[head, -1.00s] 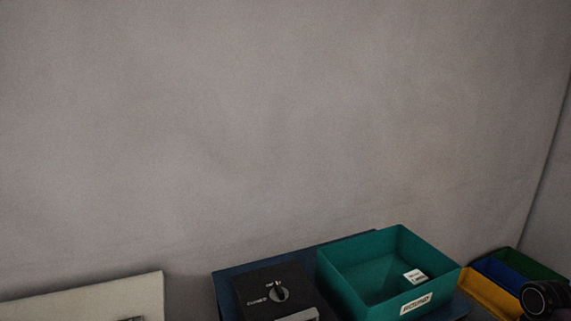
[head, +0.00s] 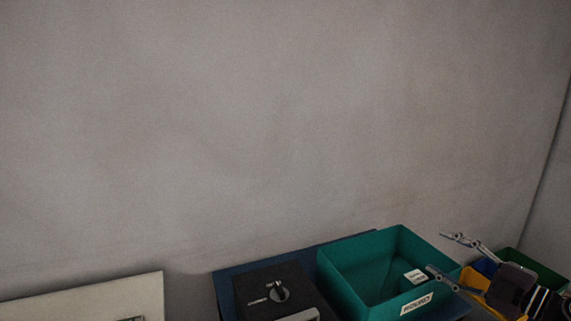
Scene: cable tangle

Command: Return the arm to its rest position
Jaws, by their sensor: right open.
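My right gripper (head: 446,253) shows at the lower right of the head view, its arm coming in from the bottom right corner. Its two thin grey fingers are spread apart and point left. Nothing shows between them. The fingers lie in the picture over the right edge of the teal bin (head: 352,282); I cannot tell whether they touch it. My left gripper is not in view.
The teal bin carries a front label and has a small white tag inside. It stands on a dark blue surface (head: 228,281) beside a black box with a knob (head: 279,292). Yellow, blue and green bins (head: 540,268) are partly hidden behind my right arm. A pale panel (head: 90,296) stands at left.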

